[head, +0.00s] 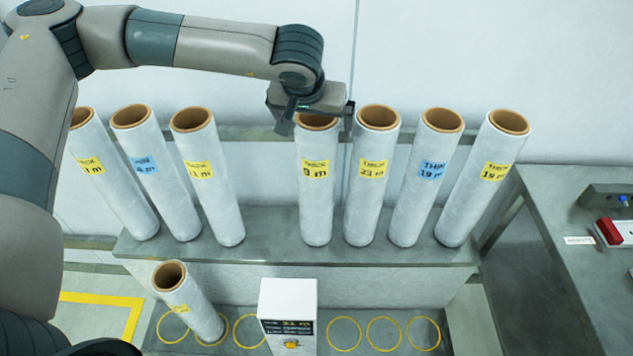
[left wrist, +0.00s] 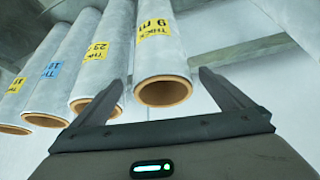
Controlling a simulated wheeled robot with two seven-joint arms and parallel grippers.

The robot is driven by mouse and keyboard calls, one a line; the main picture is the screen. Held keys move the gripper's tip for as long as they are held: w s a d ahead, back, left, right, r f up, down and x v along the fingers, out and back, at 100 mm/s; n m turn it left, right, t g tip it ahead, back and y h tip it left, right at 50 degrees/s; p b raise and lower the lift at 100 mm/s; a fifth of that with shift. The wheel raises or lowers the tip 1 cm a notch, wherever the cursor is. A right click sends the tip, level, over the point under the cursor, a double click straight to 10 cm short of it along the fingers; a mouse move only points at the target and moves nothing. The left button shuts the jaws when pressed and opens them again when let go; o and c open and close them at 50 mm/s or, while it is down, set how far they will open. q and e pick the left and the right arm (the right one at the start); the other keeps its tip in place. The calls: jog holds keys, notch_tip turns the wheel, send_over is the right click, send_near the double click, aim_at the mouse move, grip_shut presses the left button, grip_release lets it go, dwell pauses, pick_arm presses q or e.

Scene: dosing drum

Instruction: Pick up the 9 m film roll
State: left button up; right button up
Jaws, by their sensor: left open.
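The 9 m film roll (head: 316,212) is a tall pale grey roll with a brown core and a yellow label reading THICK 9 m. It stands upright on the grey shelf, in the middle of the row. It also shows in the left wrist view (left wrist: 158,62), its open end facing the camera. My left gripper (head: 318,115) is at the top of this roll and hides part of its rim. In the left wrist view its fingers are open, one on each side of the roll's end. Contact with the roll cannot be told. My right gripper is not in view.
Close on the right stands the 23 m roll (head: 370,190); further right is a blue-labelled roll (head: 418,200). More rolls stand left, past a gap. A lower roll (head: 190,305) and a white box (head: 288,315) stand in front. A dark table (head: 560,235) is at right.

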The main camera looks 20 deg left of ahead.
pick_arm(q)
jog(key=shift+w+f, duration=0.15)
jog(key=shift+f, duration=0.15)
jog(key=p+x, duration=0.2)
jog(key=x, duration=0.1)
jog(key=p+x, duration=0.1)
jog(key=x, duration=0.1)
jog(key=shift+a+f, duration=0.1)
jog(key=shift+f, duration=0.15)
jog(key=shift+s, duration=0.25)
jog(key=c, duration=2.2)
jog(key=shift+w+r, duration=0.15)
